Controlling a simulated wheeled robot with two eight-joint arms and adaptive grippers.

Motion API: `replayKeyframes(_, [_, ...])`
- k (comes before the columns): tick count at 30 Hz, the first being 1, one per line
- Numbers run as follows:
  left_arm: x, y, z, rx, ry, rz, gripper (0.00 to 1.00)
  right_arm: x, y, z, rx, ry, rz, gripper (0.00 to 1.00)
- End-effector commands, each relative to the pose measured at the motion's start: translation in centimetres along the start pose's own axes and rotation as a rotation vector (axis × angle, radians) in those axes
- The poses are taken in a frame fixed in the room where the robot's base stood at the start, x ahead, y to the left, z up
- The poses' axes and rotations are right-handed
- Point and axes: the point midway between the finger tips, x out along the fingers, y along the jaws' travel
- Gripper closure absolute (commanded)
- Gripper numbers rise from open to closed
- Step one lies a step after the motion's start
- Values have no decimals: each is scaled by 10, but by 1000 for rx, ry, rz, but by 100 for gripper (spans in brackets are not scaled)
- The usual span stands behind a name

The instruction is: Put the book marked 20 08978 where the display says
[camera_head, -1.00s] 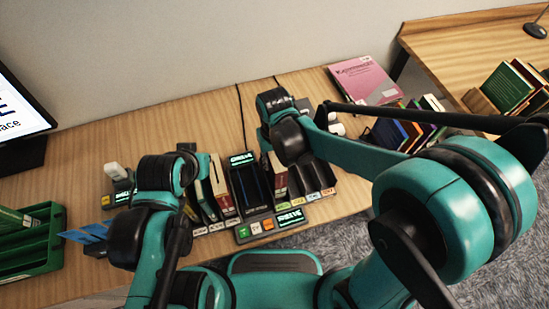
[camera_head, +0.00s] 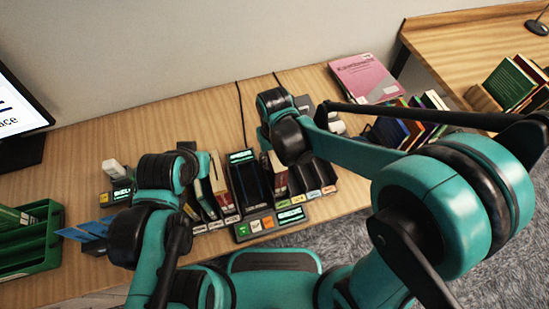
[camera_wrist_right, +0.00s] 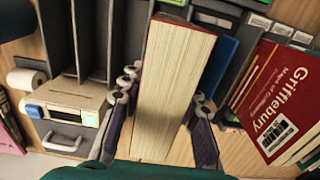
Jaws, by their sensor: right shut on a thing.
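My right gripper (camera_wrist_right: 165,108) is shut on a thick book (camera_wrist_right: 172,85) with cream pages and a red cover edge; its fingers lie on both sides. In the head view the red-and-white book (camera_head: 278,174) shows beside the sorter's dark middle channel (camera_head: 247,185), below my right wrist. No number can be read on it. The sorter has a small lit display (camera_head: 241,157) at the back and another (camera_head: 290,214) at the front; their text is too small to read surely. My left gripper is hidden behind its arm.
Dark slots (camera_head: 318,172) stand right of the channel, and books (camera_head: 219,180) stand left. A green rack (camera_head: 40,238), monitor (camera_head: 18,115) and pink book (camera_head: 364,78) are further out.

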Motion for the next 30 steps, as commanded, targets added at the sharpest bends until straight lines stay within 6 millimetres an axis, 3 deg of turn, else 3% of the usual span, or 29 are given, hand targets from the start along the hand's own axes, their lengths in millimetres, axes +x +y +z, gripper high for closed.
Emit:
replayKeyframes(5, [3,0,2,0,0,0,100,4,0,0,0,0,0,100])
replayKeyframes(6, [2,0,2,0,0,0,100,3,0,0,0,0,0,58])
replayKeyframes(8, [2,0,2,0,0,0,100,3,0,0,0,0,0,44])
replayKeyframes(20, [2,0,2,0,0,0,100,-4,0,0,0,0,0,44])
replayKeyframes(30, [2,0,2,0,0,0,100,-69,0,0,0,0,0,44])
